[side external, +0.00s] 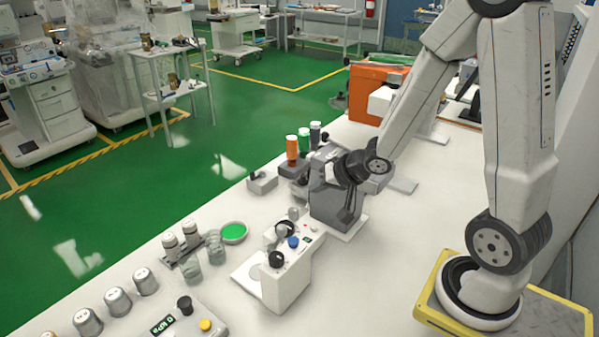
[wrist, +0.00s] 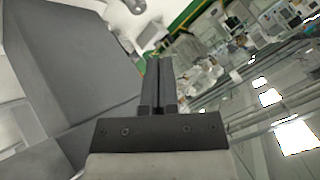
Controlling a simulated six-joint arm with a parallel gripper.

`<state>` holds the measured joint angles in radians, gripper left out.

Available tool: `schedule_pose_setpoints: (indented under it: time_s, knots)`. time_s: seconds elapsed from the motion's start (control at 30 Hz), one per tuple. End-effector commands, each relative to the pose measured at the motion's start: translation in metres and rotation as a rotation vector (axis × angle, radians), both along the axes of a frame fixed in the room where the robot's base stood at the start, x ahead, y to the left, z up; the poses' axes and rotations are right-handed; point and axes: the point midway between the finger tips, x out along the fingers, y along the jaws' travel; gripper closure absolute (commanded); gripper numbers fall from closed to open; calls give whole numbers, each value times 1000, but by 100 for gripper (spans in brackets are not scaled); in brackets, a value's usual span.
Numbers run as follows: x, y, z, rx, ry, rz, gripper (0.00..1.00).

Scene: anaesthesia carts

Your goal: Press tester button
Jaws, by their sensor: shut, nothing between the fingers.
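A tester unit (side external: 190,322) with a small lit display reading in kPa stands at the lower left of the side view. It has a yellow button (side external: 205,325) and a black knob (side external: 184,305) on top. In the wrist view my gripper (wrist: 159,64) is shut, its two dark fingers side by side with nothing between them. In the side view the end of my arm is at the grey block-shaped device near the middle, well away from the tester. The fingertips are hard to make out there. The tester cannot be identified in the wrist view.
A white box (side external: 288,280) with a black knob and a blue button stands between my arm and the tester. The grey device (wrist: 75,60) fills the left of the wrist view. Metal canisters (side external: 118,301), a green dish (side external: 233,232) and coloured bottles (side external: 292,148) line the bench.

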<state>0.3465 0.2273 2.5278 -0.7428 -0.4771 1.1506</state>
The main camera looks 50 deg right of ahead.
Motion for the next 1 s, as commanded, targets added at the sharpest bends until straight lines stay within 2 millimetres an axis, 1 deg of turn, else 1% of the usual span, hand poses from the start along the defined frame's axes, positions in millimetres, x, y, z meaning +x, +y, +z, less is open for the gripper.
schedule_pose_setpoints:
  time_s: [0.27,0.47,0.67,1.0]
  knots:
    - [0,0,-1,-1,1,1,100]
    - [0,0,-6,-1,3,1,100]
    - [0,0,-19,1,5,0,100]
    - [-1,0,-48,0,5,1,100]
